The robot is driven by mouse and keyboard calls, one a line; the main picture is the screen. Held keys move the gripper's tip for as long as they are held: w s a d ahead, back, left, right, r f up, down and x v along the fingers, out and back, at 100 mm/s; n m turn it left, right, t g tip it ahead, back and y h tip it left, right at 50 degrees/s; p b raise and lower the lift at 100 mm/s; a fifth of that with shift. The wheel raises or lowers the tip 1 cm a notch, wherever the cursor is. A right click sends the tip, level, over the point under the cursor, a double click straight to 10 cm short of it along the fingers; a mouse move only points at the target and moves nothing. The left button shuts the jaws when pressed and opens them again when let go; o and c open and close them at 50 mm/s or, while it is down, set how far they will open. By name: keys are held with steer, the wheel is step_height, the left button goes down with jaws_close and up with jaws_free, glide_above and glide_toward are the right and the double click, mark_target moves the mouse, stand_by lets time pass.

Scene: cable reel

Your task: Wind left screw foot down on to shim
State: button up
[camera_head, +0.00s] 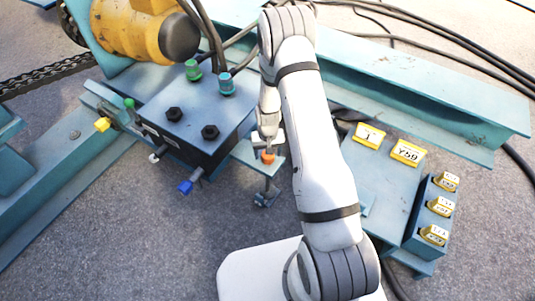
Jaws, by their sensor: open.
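My gripper (267,142) is small in view and points down at an orange screw head (268,157). It is open; its fingers are close above or around the head, and I cannot tell whether they touch it. The head sits on a teal bracket (243,153) at the right side of a dark box. Below the bracket a thin screw ends in a dark grey foot (265,198) near the floor. I cannot make out a shim under it, nor the gap below. A green knob (129,103) shows at the box's left side.
A yellow motor (140,38) stands behind. To the right are a teal plate with yellow tags (369,135) and a labelled block (428,215). Cables cross behind.

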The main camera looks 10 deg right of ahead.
step_height(320, 180, up, 6)
steer(key=shift+p, duration=0.7)
